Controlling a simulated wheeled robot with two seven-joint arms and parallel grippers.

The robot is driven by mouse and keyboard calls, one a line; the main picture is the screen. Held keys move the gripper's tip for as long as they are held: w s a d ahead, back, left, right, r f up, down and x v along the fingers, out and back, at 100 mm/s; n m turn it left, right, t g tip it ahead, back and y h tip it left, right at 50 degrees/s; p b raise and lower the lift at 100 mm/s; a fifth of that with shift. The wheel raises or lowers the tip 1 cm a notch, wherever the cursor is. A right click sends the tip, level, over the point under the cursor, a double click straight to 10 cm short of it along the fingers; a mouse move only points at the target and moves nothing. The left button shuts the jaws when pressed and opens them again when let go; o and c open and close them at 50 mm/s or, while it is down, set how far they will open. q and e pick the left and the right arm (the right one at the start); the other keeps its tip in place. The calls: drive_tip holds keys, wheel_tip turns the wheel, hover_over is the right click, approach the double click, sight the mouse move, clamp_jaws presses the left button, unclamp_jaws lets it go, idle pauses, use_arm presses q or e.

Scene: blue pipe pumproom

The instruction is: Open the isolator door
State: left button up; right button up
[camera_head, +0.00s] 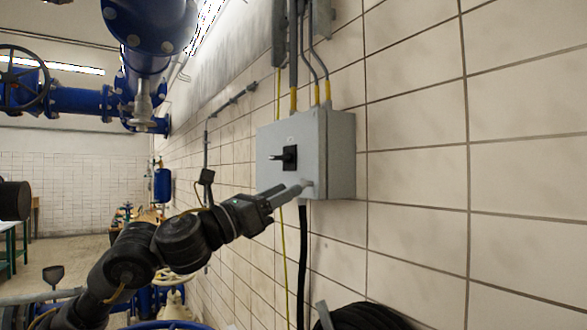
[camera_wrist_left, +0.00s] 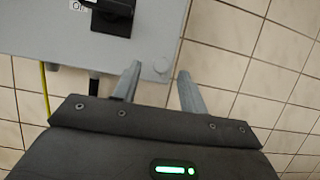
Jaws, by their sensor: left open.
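The isolator (camera_head: 335,150) is a grey box on the tiled wall, and its door (camera_head: 266,146) is shut in the head view. A black rotary switch (camera_head: 287,157) sits on the door. In the left wrist view the door (camera_wrist_left: 60,40) fills the top left, with the switch (camera_wrist_left: 114,14) at the top edge beside a label. My right gripper is not in view.
Conduits (camera_head: 294,60) enter the box from above, and a black cable (camera_head: 301,260) hangs below it. A black hose coil (camera_head: 360,317) lies at the bottom. Blue pipes (camera_head: 80,100) run at the left. The wall right of the box is bare.

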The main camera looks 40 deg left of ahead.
use_arm(q)
drive_tip(key=shift+p+x, duration=0.6)
drive_tip(key=shift+x, duration=1.05)
clamp_jaws()
